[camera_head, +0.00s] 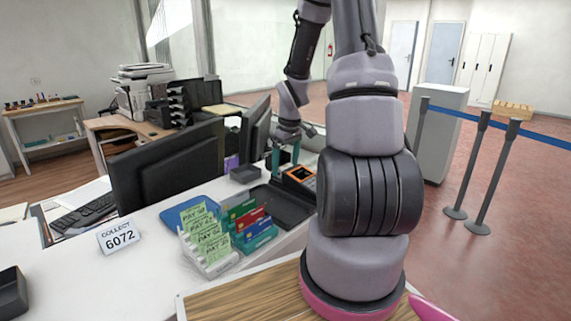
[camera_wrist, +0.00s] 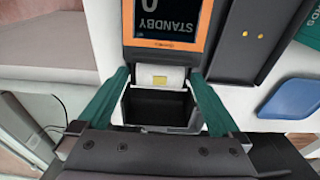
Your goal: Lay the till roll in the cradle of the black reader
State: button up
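The black reader (camera_wrist: 207,30) with an orange-framed screen reading "STANDBY" fills the top middle of the wrist view. In the head view the reader (camera_head: 299,176) stands on the white counter, partly behind my arm. A white till roll (camera_wrist: 143,77) with a small yellow patch lies just below the screen, at the edge of a dark open recess (camera_wrist: 155,108). My gripper (camera_wrist: 160,75) looks open, its green fingers on either side of the roll. Any contact is too fine to tell. In the head view my gripper (camera_head: 285,157) is low at the reader's left side.
A dark tray (camera_head: 282,207) lies in front of the reader. Card holders (camera_head: 250,222) and green-labelled stands (camera_head: 207,240) stand nearer on the counter. A blue dish (camera_wrist: 292,98) shows at right in the wrist view. Monitors (camera_head: 168,172) stand at left.

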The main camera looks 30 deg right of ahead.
notch_tip(320, 180, up, 12)
jog(key=s, duration=0.1)
jog(key=s+a+r+m+t, duration=0.3)
jog(key=s+a+r, duration=0.3)
jog(key=s+r, duration=0.3)
jog(key=s+a+r+m+t+y, duration=0.1)
jog(key=s+a+r+m+t, duration=0.1)
jog(key=s+a+r+m, duration=0.3)
jog(key=shift+s+a+r+t+y, duration=0.35)
jog(key=shift+s+a+r, duration=0.8)
jog(key=shift+s+r, duration=1)
jog(key=shift+s+f, duration=0.15)
